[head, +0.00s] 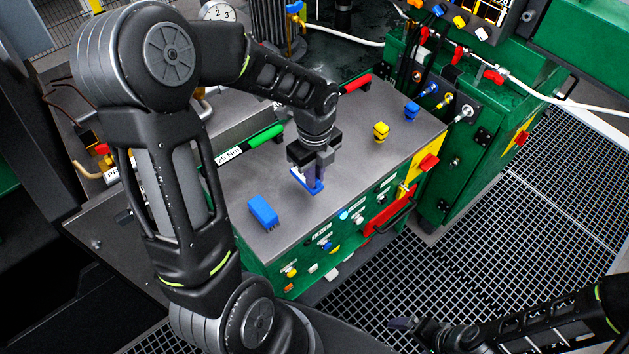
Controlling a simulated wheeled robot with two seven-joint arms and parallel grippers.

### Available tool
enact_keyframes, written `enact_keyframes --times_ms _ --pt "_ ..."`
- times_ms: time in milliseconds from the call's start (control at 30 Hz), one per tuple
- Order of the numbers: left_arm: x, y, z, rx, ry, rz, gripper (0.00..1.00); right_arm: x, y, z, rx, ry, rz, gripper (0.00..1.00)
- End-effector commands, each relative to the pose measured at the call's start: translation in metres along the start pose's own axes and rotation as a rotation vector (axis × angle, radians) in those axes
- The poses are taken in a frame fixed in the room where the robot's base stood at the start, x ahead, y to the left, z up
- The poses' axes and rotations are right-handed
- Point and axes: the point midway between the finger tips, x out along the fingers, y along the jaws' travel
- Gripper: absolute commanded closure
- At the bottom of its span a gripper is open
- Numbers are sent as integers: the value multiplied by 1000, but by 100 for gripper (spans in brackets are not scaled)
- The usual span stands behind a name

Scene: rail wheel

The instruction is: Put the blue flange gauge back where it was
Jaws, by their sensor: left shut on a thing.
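The blue flange gauge (317,187) is in my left gripper (308,172), over the middle of the grey bench top (345,137). It is a small blue piece with a pale patch, and the fingers hide part of it. My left gripper points down and is shut on it. I cannot tell whether the gauge touches the bench top. My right gripper (405,326) is low at the right, over the grating and away from the bench. It is dark, and its jaw state is unclear.
A blue block (263,212) lies near the front left of the top. A yellow piece (381,132) and a small blue piece (411,110) stand at the right. Green-handled (265,135) and red-handled (356,83) tools lie behind. Bare metal lies between them.

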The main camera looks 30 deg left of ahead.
Motion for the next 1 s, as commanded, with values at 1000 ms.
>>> enact_keyframes --times_ms 1000 --pt "31 0 0 0 1 1 66 -1 0 0 0 0 0 6"
